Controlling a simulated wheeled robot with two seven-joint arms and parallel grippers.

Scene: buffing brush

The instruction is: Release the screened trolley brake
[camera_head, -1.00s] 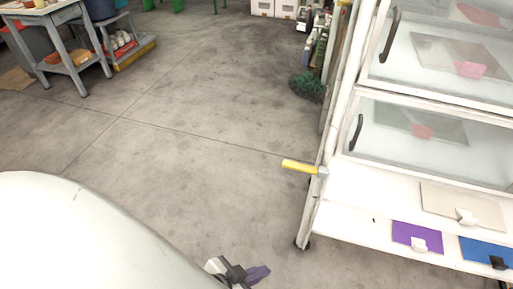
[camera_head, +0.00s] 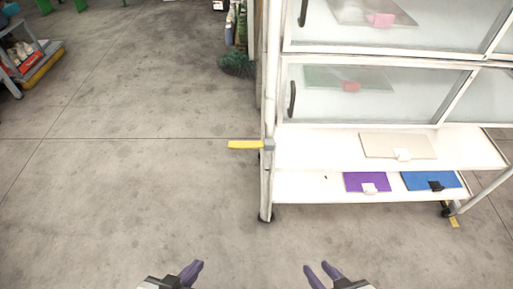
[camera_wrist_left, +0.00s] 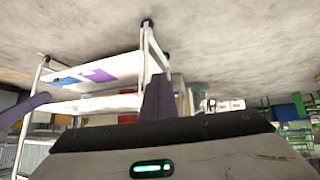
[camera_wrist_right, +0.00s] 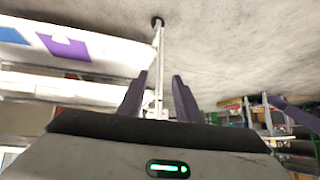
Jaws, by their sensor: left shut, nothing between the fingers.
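The screened trolley (camera_head: 265,185) stands upright on the right half of the head view, white-framed with glazed fronts. A yellow brake lever (camera_head: 246,144) sticks out level to the left from its near-left post. My left gripper (camera_head: 194,268) is shut and empty at the bottom of the head view, in front of the trolley and apart from it. My right gripper (camera_head: 320,270) is open and empty to its right, also clear of the trolley. Its two purple fingers (camera_wrist_right: 158,95) stand apart in the right wrist view. I cannot make out the lever in the wrist views.
Tan, purple (camera_head: 367,182) and blue (camera_head: 431,180) panels lie on the trolley's lower shelves. A dark green bundle (camera_head: 237,64) lies on the floor behind the lever. Bare concrete floor (camera_head: 120,190) is open to the left and in front.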

